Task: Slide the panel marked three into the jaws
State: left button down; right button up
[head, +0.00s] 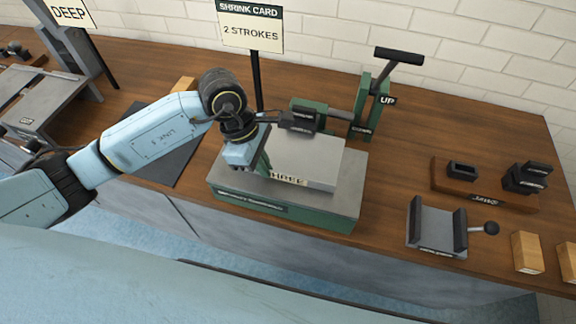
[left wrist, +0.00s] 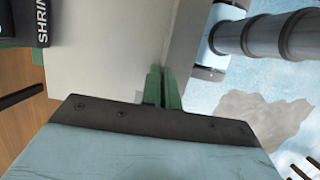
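The light grey panel (head: 318,160) lies on the grey top of a green-sided machine (head: 345,200). A tag on its front edge reads roughly "HREE", its first letter hidden by my gripper. My left gripper (head: 264,164) is at the panel's front left, pointing down. In the left wrist view its green fingers (left wrist: 162,88) are close together at the edge of the panel (left wrist: 105,60) and appear shut on it. The dark jaws (head: 300,119) stand behind the panel; they show at the upper left of the left wrist view (left wrist: 25,22). My right gripper is not in view.
A lever (head: 398,57) stands raised beside an "UP" tag. A sign (head: 251,27) reads "SHRINK CARD 2 STROKES". At right are a grey vice-like holder (head: 436,226), a wooden rack (head: 490,199) with dark blocks and wooden blocks (head: 526,252). A dark mat (head: 165,150) lies at left.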

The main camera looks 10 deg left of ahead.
pick_arm(q)
jog(key=shift+w+b, duration=0.8)
jog(key=shift+w, duration=0.55)
jog(key=c, duration=1.6)
grip_release()
jog(key=shift+o, duration=0.5)
jog(key=o, duration=0.5)
jog(key=shift+c, duration=0.2)
jog(key=shift+r, duration=0.1)
notch_tip(320, 180, up, 7)
jog(key=p, duration=0.4)
